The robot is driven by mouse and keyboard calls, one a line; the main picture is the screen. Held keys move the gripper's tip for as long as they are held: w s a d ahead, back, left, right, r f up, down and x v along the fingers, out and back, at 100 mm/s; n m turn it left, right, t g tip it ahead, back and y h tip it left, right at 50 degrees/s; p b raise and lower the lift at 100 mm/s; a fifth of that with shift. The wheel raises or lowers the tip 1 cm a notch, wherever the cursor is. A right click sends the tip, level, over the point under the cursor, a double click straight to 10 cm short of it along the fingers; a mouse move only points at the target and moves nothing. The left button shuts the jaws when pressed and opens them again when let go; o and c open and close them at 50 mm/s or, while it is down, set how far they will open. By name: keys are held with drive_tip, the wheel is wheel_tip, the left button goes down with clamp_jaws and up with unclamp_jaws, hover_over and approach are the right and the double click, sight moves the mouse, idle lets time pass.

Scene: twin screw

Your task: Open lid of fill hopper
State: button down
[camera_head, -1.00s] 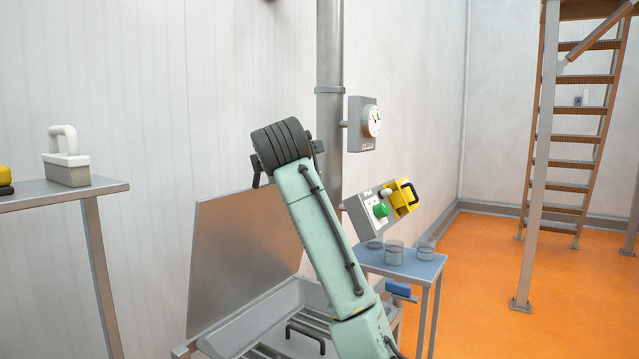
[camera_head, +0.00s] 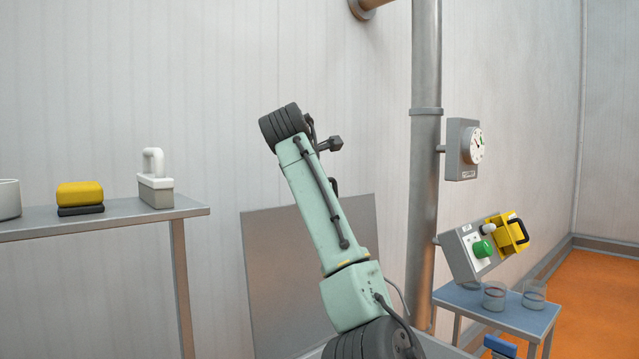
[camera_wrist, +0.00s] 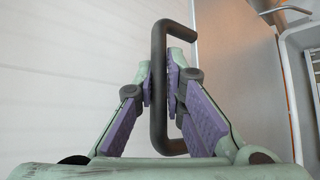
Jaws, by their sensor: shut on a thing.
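The hopper's lid (camera_head: 275,265) is a flat grey metal panel, standing steeply raised in front of the white wall in the head view. My arm crosses in front of its upper right part. In the wrist view, my gripper (camera_wrist: 160,85) is shut on a dark bar handle (camera_wrist: 158,40), with a purple-padded finger on each side of the bar. A grey-brown metal surface (camera_wrist: 230,65) lies to the right of the handle. Where the handle joins the lid is not clear. The hopper's opening is mostly out of the head view. My gripper cannot be made out there.
A side table (camera_head: 110,219) on the left holds a yellow block (camera_head: 80,194) and a white-handled box (camera_head: 156,190). A vertical pipe (camera_head: 425,170), a gauge box (camera_head: 460,150) and a control box (camera_head: 468,258) stand right of the lid. A blue-topped table (camera_head: 510,317) holds glass beakers.

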drive_tip(key=shift+d+r, duration=0.1)
drive_tip(key=c, duration=1.7)
unclamp_jaws()
drive_tip(key=shift+o, duration=0.2)
drive_tip(key=shift+s, duration=0.1)
drive_tip(key=v, duration=1.2)
